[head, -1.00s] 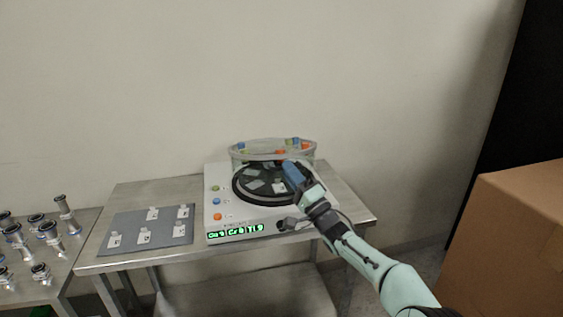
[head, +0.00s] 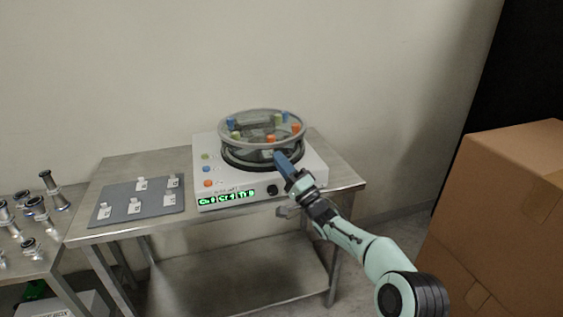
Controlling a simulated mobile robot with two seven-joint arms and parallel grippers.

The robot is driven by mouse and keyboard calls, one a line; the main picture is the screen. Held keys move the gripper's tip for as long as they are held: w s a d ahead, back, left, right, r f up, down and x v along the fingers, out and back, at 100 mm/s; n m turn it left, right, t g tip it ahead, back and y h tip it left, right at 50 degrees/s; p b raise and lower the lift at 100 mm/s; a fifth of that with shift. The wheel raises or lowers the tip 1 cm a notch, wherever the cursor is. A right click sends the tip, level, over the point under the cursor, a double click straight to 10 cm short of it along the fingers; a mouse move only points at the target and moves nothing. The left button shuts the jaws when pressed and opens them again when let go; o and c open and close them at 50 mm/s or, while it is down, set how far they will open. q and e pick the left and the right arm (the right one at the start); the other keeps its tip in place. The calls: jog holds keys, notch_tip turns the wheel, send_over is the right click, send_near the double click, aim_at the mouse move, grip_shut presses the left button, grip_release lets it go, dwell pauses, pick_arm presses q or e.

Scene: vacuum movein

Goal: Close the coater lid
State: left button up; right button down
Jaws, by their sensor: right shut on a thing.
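The coater (head: 310,179) is a white box with coloured buttons and a lit green display, standing on a metal table. Its lid (head: 262,115) is a clear round cover with a grey rim and several coloured knobs. The lid is tilted over the dark round chamber (head: 236,161), with a gap still visible at the front. My right gripper (head: 279,158) is at the lid's front rim, shut on the lid; its fingertips partly hide the contact. My left gripper is not in view.
A grey mat (head: 150,207) with several small white labelled pieces lies left of the coater. Metal fittings (head: 38,208) stand on a lower table at the far left. A large cardboard box (head: 500,215) stands at the right.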

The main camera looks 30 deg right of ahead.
jog(key=shift+w+d+f, duration=0.1)
jog(key=shift+w+f, duration=0.15)
jog(key=shift+f, duration=0.55)
jog(key=c, duration=1.2)
grip_release()
jog(key=shift+w+f, duration=0.15)
jog(key=shift+o, duration=0.2)
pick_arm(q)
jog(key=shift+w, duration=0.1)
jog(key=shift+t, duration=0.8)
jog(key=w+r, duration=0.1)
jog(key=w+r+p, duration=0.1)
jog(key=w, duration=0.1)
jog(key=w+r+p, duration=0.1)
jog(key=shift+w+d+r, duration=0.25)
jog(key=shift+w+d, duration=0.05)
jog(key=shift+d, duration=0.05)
pick_arm(e)
jog(key=r+v, duration=0.1)
jog(key=v, duration=1.2)
jog(key=shift+s, duration=0.35)
